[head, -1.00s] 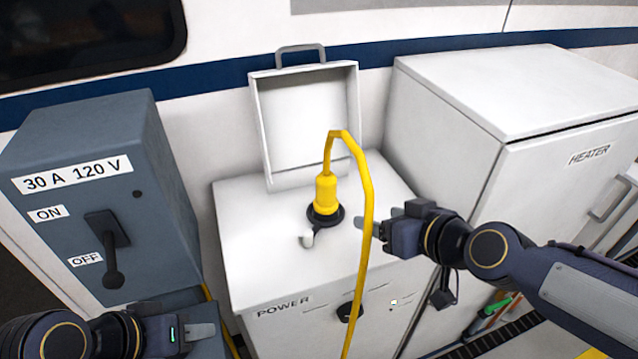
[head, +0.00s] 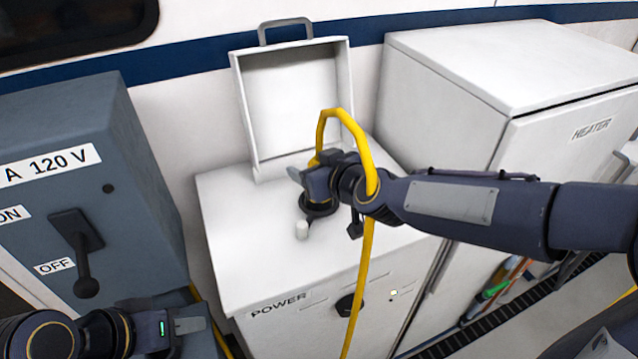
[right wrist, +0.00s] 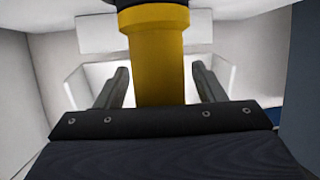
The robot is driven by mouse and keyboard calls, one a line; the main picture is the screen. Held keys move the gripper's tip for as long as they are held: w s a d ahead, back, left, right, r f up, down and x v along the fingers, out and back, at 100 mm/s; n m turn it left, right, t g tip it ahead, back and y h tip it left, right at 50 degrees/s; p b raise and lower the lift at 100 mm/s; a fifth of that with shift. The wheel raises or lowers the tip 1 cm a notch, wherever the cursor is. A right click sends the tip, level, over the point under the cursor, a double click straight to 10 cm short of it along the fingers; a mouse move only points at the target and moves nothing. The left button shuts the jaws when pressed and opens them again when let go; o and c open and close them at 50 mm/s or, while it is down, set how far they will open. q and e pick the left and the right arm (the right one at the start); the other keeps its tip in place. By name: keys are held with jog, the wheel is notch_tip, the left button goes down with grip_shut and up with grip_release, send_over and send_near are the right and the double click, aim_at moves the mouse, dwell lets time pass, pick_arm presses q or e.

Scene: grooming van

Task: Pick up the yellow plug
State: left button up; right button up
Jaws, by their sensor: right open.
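The yellow plug (right wrist: 158,65) stands between the two fingers of my right gripper (right wrist: 162,82) in the right wrist view, with a gap visible on each side. In the head view my right gripper (head: 306,177) is at the plug and hides most of it. The right gripper is open. A yellow cable (head: 364,270) arches up from the plug and hangs down in front, passing over my right wrist. The round black socket (head: 318,209) shows below the gripper. My left gripper (head: 190,326) is low at the left, away from the plug; its opening is unclear.
The socket is on top of the white POWER cabinet (head: 240,250), with its lid (head: 292,100) raised behind. A white HEATER cabinet (head: 500,65) stands to the right. A grey switch box (head: 100,130) with a lever (head: 85,265) stands to the left.

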jog(key=shift+c, duration=0.4)
jog(key=c, duration=1.1)
jog(key=shift+c, duration=0.2)
jog(key=shift+r, duration=0.1)
